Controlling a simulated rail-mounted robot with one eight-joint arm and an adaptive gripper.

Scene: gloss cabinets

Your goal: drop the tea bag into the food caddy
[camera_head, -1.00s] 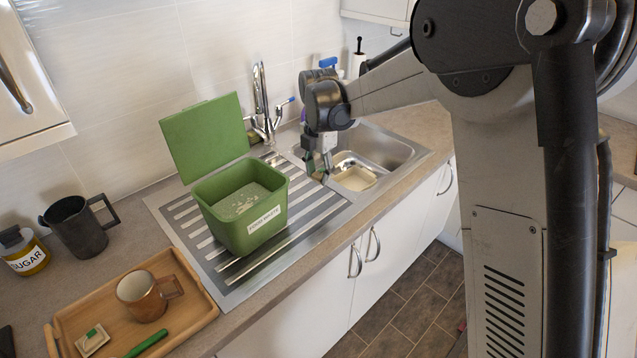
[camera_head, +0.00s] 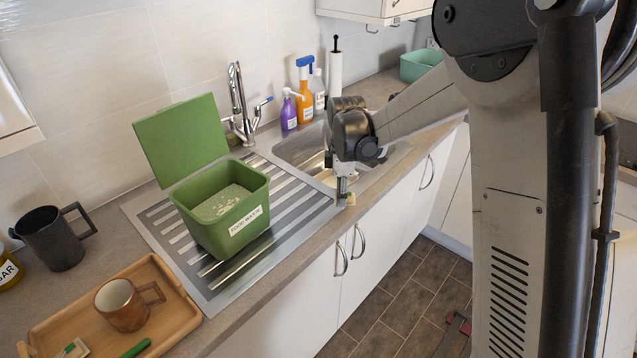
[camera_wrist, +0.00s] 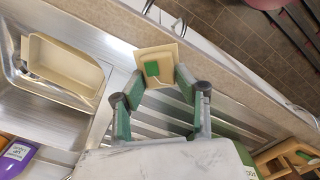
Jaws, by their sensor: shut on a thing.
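The food caddy (camera_head: 222,236) is a green bin on the ribbed drainer, with its lid raised at the back and a pale lining or contents inside. Part of it shows at the lower right of the wrist view (camera_wrist: 228,140). My gripper (camera_head: 346,192) is to the right of the caddy, near the worktop's front edge by the sink. In the wrist view my gripper (camera_wrist: 157,82) is shut on the tea bag (camera_wrist: 147,56), a beige square with a green tag. The tea bag shows small in the head view (camera_head: 350,199).
The sink (camera_head: 300,150) has a cream tub (camera_wrist: 62,70) in it. A tap (camera_head: 238,105) and spray bottles (camera_head: 304,90) stand behind. A wooden tray (camera_head: 180,318) with a brown mug (camera_head: 122,305) and a dark jug (camera_head: 55,240) are left.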

